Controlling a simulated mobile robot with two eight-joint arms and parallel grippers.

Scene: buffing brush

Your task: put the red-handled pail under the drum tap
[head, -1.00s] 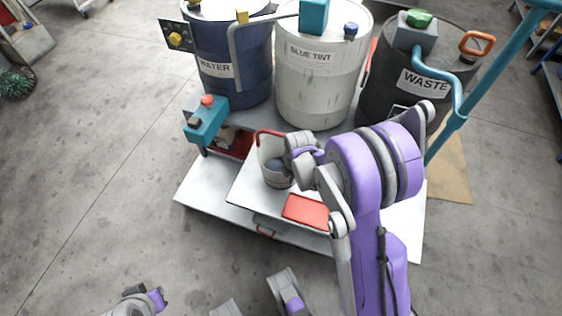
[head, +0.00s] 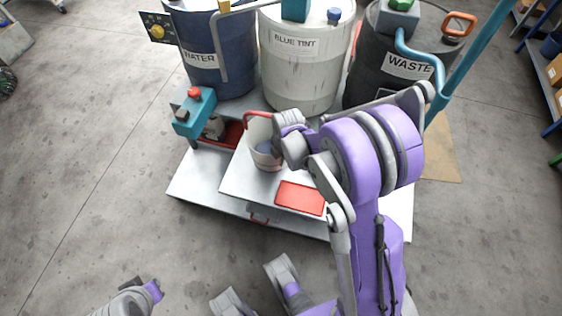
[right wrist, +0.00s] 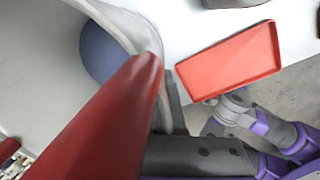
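The white pail (head: 262,158) with a red handle (head: 248,118) stands upright on the light step in front of the drums. Something blue-grey and rounded shows inside it; I cannot tell what. My right gripper (head: 280,124) is at the pail's upper right side, by the handle. In the right wrist view the red handle (right wrist: 105,125) runs large past a dark finger, close to the pail's wall (right wrist: 40,60); whether the fingers hold it is hidden. A bent grey pipe (head: 222,50) hangs before the WATER drum (head: 205,50). Part of my left arm shows at lower left, its fingers unclear.
A red tray (head: 300,198) lies on the step right of the pail. The BLUE TINT drum (head: 297,75) and dark WASTE drum (head: 375,80) stand behind. A teal box with a red button (head: 195,112) is left of the pail.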

